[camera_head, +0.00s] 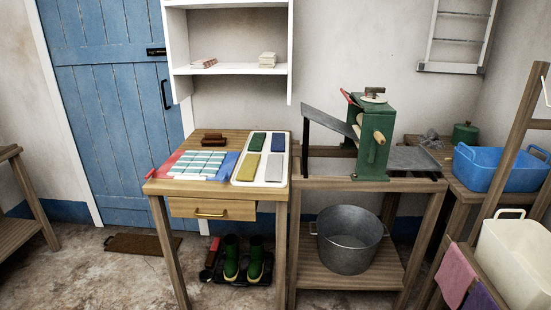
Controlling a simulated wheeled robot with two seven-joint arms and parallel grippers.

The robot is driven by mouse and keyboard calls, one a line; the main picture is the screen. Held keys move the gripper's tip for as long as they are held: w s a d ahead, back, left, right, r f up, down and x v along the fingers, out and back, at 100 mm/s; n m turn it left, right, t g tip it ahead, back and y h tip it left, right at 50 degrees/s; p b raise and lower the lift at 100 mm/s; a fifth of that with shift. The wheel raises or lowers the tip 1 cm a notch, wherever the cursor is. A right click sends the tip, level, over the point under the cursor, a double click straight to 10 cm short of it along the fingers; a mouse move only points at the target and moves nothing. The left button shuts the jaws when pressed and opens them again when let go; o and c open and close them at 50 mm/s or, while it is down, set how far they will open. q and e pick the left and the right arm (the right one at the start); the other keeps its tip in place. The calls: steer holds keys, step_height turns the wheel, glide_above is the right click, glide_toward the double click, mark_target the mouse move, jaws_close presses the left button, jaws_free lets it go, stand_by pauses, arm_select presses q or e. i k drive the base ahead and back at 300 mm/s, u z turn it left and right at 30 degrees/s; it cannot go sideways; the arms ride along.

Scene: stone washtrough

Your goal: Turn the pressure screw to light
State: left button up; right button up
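A green press-like machine (366,152) stands on a wooden stand right of the middle. On its top is a round cream disc (374,99) with a dark brown handle above it, which looks like the pressure screw. Any marks on the disc are too small to read. A red lever (347,97) rises at the machine's upper left. A light wooden knob or roller end (379,137) shows on its front. A dark sloped board (329,121) reaches left and a flat grey plate (410,160) reaches right. Neither of my grippers is in view.
A wooden table (214,136) with tiles, a white tray (260,183) and a drawer stands left of the machine. A metal tub (347,252) sits on the stand's lower shelf. A blue basin (480,170) and a wooden frame (516,150) are at right. The near floor is clear at left.

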mark_target(367, 90)
steer(key=z, duration=0.35)
steer(key=i, duration=0.85)
steer(key=z, duration=0.15)
